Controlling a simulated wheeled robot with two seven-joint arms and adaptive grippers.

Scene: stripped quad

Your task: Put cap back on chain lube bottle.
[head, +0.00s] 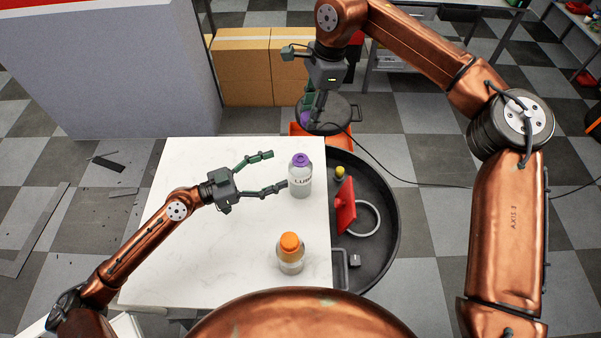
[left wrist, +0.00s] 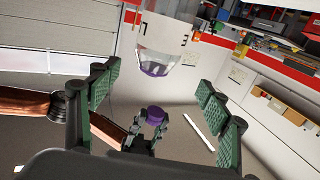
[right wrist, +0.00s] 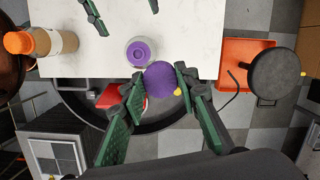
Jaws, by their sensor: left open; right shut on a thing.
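The chain lube bottle (head: 300,181), pale and clear with a purple top, stands upright near the right edge of the white table. My left gripper (head: 277,170) is open just left of it, one finger close to its side; I cannot tell if they touch. The bottle appears inverted in the left wrist view (left wrist: 163,47). My right gripper (head: 313,108) is shut on the purple cap (right wrist: 160,80), held beyond the table's far edge. The cap also shows in the left wrist view (left wrist: 155,116). In the right wrist view the bottle (right wrist: 139,53) appears beside the cap.
An orange-capped bottle (head: 290,255) stands nearer me on the white table (head: 200,260). A round black tray (head: 378,245) with a red item (head: 345,208) and a pale ring lies right of the table. The table's left part is clear.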

